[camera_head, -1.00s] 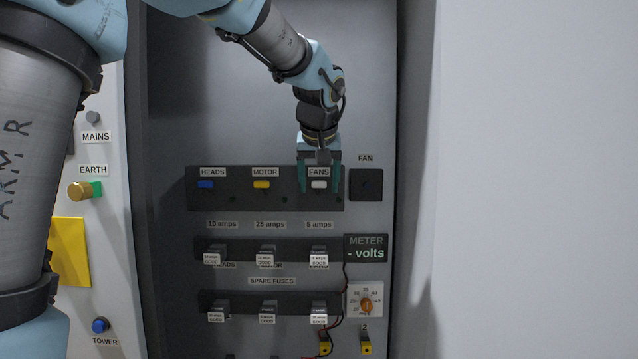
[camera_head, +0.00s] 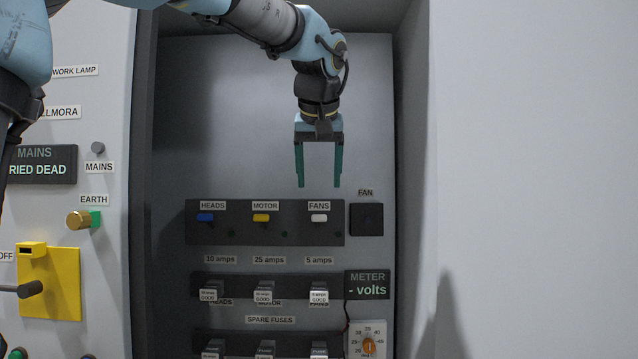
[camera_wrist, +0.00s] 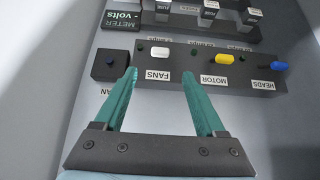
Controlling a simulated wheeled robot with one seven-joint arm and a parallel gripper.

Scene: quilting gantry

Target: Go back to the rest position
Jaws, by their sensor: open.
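My gripper (camera_head: 319,186) is open, with its two green fingers pointing down and nothing between them. In the head view it hangs in front of the grey back panel, above the FANS label and apart from the white FANS switch (camera_head: 319,218). The wrist view also shows my gripper (camera_wrist: 160,74) open, with the white FANS switch (camera_wrist: 160,52) in line with the gap between the fingers. The blue HEADS switch (camera_head: 205,217) and yellow MOTOR switch (camera_head: 261,217) sit left of it on the same dark strip. No rest position is marked in view.
Below are rows of fuses (camera_head: 264,292) and a METER display (camera_head: 369,286) reading "- volts". A dark FAN square (camera_head: 366,219) is right of the switches. Cabinet side walls stand on both sides. A yellow plate with a lever (camera_head: 62,285) is at left.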

